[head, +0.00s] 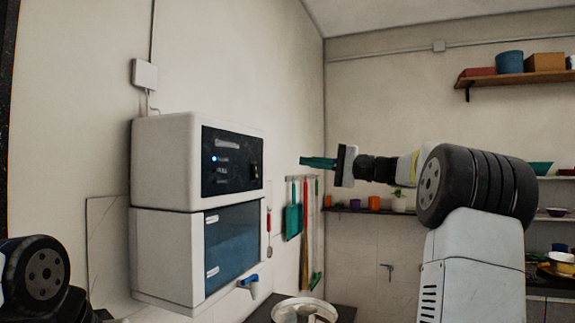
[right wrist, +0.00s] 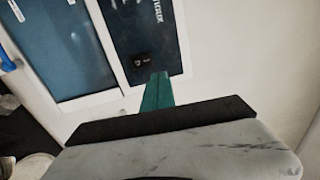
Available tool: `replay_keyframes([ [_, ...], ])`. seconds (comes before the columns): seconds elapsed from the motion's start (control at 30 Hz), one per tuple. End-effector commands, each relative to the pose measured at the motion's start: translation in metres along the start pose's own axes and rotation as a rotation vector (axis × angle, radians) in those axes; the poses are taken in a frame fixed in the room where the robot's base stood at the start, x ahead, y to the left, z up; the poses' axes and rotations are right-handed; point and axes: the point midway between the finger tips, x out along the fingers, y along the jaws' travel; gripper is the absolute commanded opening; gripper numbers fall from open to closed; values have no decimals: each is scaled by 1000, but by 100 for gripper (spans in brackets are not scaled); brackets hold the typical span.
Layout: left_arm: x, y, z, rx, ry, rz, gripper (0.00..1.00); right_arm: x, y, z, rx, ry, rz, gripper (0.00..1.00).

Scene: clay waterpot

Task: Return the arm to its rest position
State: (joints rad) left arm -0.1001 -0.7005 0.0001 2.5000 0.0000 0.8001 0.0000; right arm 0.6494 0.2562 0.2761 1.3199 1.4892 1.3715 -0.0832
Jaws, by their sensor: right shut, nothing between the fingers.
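My right gripper (head: 318,162) is raised in mid-air at the end of my right arm, its green fingers together and pointing left toward the wall unit. It holds nothing. In the right wrist view the closed green fingers (right wrist: 158,92) show in front of the white wall unit's dark panel, near a small black switch (right wrist: 142,59). In the head view the white wall unit (head: 165,165) has a dark control panel (head: 230,165) with a lit blue dot and a black switch (head: 254,170). The fingers look apart from the panel. Of my left arm only a dark joint shows at the lower left; its gripper is out of view.
A blue tap (head: 248,281) sticks out below the unit. A pale round vessel (head: 304,306) stands on the dark counter beneath. Long-handled tools (head: 304,220) hang on the wall behind. Shelves (head: 520,77) with pots and boxes line the back right. Open air surrounds the right gripper.

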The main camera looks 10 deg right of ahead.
Motion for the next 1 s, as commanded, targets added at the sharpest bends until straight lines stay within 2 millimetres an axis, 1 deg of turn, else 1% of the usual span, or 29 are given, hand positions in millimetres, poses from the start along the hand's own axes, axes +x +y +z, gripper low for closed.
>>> replay_keyframes([
  [0.47, 0, 0, 0, 0, -1, 0, 0, -1, 0, 1, -1, 0, 2, 0],
  [0.57, 0, 0, 0, 0, -1, 0, 0, 6, 7, 12, -2, -6, 40, 0],
  [0.67, 0, 0, 0, 0, -1, 0, 0, 24, 30, 42, -12, -19, 156, 0],
  [0.7, 0, 0, 0, 0, -1, 0, 0, 30, 44, 61, -23, -25, 225, 0],
  [0.77, 0, 0, 0, 0, -1, 0, 0, 36, 71, 96, -50, -35, 351, 0],
  [0.8, 0, 0, 0, 0, -1, 0, 0, 36, 91, 120, -75, -40, 439, 0],
  [0.87, 0, 0, 0, 0, -1, 0, 0, 28, 121, 155, -124, -48, 572, 0],
  [0.9, 0, 0, 0, 0, -1, 0, 0, 19, 140, 177, -165, -53, 658, 0],
  [0.97, 0, 0, 0, 0, 0, 0, 0, 1, 169, 208, -234, -63, 779, 0],
  [1.0, 0, 0, 0, 0, 0, 0, 0, -14, 187, 226, -285, -69, 854, 0],
])
